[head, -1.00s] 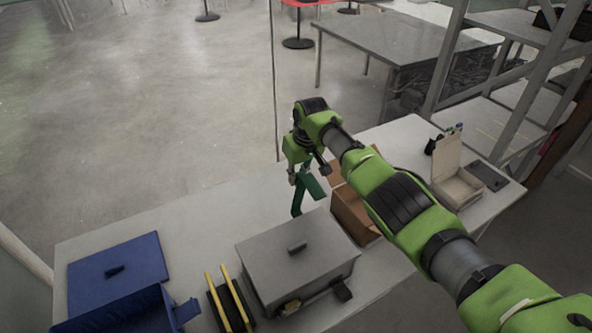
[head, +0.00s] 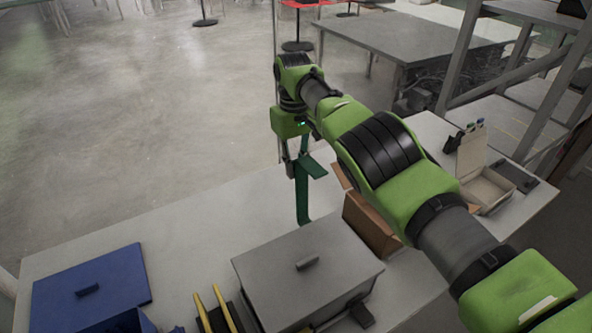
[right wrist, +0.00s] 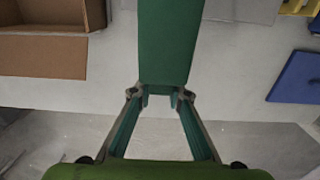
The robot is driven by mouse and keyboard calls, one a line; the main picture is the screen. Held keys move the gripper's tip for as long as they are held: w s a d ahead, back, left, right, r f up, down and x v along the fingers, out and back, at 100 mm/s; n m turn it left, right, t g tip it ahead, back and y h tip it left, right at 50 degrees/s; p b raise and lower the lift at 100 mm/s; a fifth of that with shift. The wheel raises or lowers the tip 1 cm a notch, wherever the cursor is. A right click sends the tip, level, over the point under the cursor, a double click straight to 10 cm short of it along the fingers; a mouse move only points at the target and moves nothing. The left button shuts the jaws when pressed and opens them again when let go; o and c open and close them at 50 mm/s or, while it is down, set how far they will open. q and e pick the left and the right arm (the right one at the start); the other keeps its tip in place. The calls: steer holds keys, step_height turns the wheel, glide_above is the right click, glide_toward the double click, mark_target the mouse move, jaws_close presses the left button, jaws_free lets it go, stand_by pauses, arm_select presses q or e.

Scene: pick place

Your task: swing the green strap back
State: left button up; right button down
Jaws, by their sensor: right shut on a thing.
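The green strap (head: 302,195) stands up from the table beside the cardboard box and behind the grey box, with a flat flap at its top turned to the right. My right gripper (head: 297,166) is shut on the strap near its upper part, pointing down. In the right wrist view, the strap (right wrist: 167,42) runs up from between the fingertips (right wrist: 160,94). The strap's lower end reaches close to the table; whether it touches cannot be told. My left gripper is in no view.
An open cardboard box (head: 371,226) stands right of the strap. A grey lidded box (head: 304,270) is in front. A blue lid (head: 92,287) and yellow-edged items (head: 216,312) lie to the left. A small open carton (head: 485,189) stands far right. The table's left back is clear.

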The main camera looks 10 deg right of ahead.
steer(key=shift+s+f, duration=0.1)
steer(key=shift+f, duration=0.15)
